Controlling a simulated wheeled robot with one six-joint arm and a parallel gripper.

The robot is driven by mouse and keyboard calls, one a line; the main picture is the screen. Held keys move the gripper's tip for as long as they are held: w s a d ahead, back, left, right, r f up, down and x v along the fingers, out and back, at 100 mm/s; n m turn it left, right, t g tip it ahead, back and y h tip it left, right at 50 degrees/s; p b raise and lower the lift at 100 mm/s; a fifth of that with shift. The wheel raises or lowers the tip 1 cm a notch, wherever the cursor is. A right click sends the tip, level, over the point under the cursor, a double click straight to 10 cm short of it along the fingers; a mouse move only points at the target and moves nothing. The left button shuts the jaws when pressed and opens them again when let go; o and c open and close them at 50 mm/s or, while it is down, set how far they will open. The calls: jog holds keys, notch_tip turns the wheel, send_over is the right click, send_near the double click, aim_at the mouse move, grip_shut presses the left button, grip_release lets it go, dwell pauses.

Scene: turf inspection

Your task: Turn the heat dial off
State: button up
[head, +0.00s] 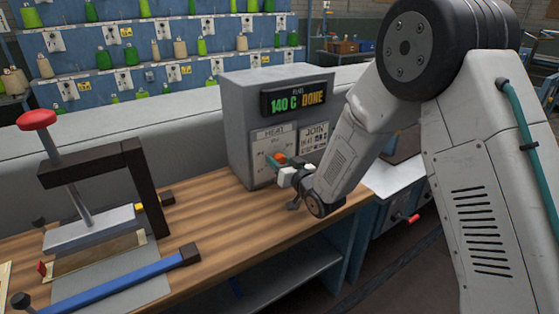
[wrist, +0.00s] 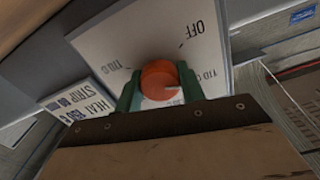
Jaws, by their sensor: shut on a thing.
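The orange heat dial (wrist: 160,82) sits on a white plate (wrist: 110,45) printed with OFF and temperature marks. In the wrist view its pale pointer mark faces right, towards a temperature label rather than OFF. The dial also shows in the head view (head: 279,158), on the front of a grey control box (head: 240,130), under the word HEAT. The box's display (head: 295,97) reads 140 C DONE. My gripper (wrist: 158,88) has green fingers shut on the dial, one on each side. My gripper and wrist hide part of the plate in the head view.
The box stands on a wooden bench (head: 215,225). A clamp press with a red knob (head: 37,120) and a blue bar (head: 110,285) lie to the left. A JOIN panel (head: 315,136) is right of the dial. Spool racks line the back.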

jog(key=n, duration=0.5)
jog(key=shift+w+r+n, duration=0.1)
jog(key=shift+r+n, duration=0.2)
jog(key=shift+n, duration=2.1)
jog(key=o, duration=0.8)
jog(key=shift+o, duration=0.9)
jog(key=shift+f, duration=0.1)
jog(key=shift+f, duration=0.1)
jog(key=v, duration=0.8)
